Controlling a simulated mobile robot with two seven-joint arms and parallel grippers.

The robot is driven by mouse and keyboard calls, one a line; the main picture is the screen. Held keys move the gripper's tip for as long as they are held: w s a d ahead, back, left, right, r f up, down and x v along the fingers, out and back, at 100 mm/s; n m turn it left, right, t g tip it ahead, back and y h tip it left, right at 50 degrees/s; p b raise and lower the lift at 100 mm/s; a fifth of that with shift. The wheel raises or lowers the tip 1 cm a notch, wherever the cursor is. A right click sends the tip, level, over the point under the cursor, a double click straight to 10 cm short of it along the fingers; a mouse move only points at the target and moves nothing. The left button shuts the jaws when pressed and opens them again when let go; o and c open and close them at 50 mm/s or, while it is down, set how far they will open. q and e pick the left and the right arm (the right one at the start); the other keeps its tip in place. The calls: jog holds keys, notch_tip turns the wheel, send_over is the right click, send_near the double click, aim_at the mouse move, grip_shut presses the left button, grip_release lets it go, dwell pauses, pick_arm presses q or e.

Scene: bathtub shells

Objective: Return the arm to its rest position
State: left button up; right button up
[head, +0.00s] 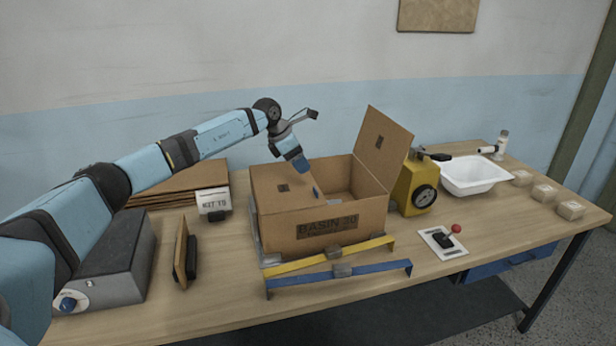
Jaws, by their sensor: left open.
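My left arm comes in from the left and reaches over the workbench (226,312). My left gripper (303,166) is above the open cardboard box marked "BASIN 30" (285,231), pointing down at its left part. The gripper is open, and I see nothing held in it. One flap of the box stands up at the right back. The box's floor is hidden by its front wall. My right gripper is not in view.
Yellow and blue straps (340,277) lie in front of the box. A yellow device with a dial (414,187) stands right of it, then a white basin (474,176) and several small packages (543,192). A grey machine (110,258) stands at the left.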

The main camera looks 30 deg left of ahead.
pick_arm(q)
jog(key=shift+v, duration=1.05)
